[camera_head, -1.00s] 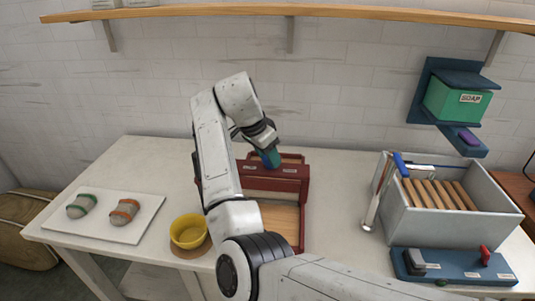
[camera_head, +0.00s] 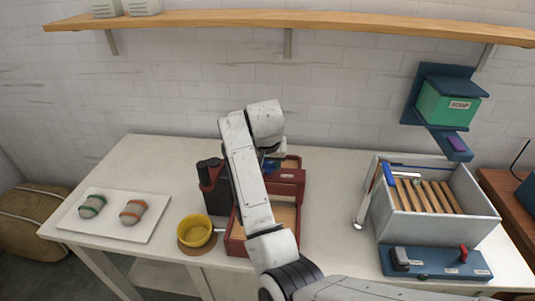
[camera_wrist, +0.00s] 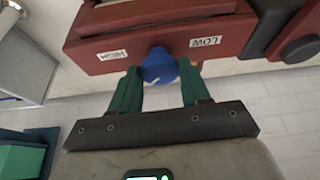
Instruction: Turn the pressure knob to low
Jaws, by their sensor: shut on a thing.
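The pressure knob (camera_wrist: 158,66) is blue and sits on the front of a dark red press (camera_wrist: 110,28), between a HIGH label on the left and a LOW label on the right, both upside down in the wrist view. A small pale mark shows on the knob, but its direction is hard to read. My gripper (camera_wrist: 161,76) has its green fingers on either side of the knob and is shut on it. In the head view the red press (camera_head: 290,178) stands mid-table, and my arm hides the knob and most of the gripper.
A yellow bowl (camera_head: 195,231) stands left of the press, with a white board (camera_head: 150,222) carrying two banded skeins farther left. A grey crate (camera_head: 398,222) with wooden slats and a blue switch panel (camera_head: 425,264) are at the right. A soap dispenser (camera_head: 445,105) hangs on the wall.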

